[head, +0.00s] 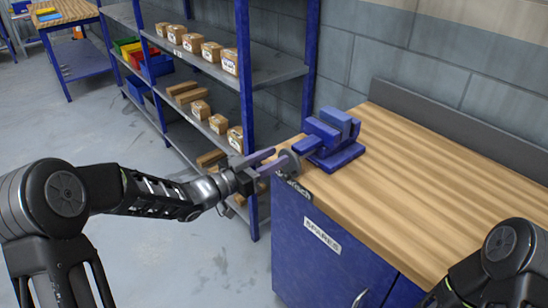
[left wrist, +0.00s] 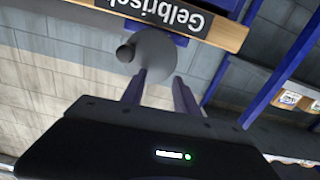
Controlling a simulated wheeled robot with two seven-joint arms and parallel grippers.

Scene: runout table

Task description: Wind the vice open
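The blue vice (head: 333,138) is bolted or set at the near left corner of the wooden bench top. Its grey round handwheel (head: 291,164) faces my left arm at the bench's left end. My right gripper is out of view.
The workbench (head: 430,190) has a mostly clear top and a blue cabinet labelled "SPARES" (head: 322,235). A nameplate (left wrist: 165,12) is on the bench edge. Blue-framed shelving (head: 248,90) with several boxes stands behind my left arm. The floor at left is clear.

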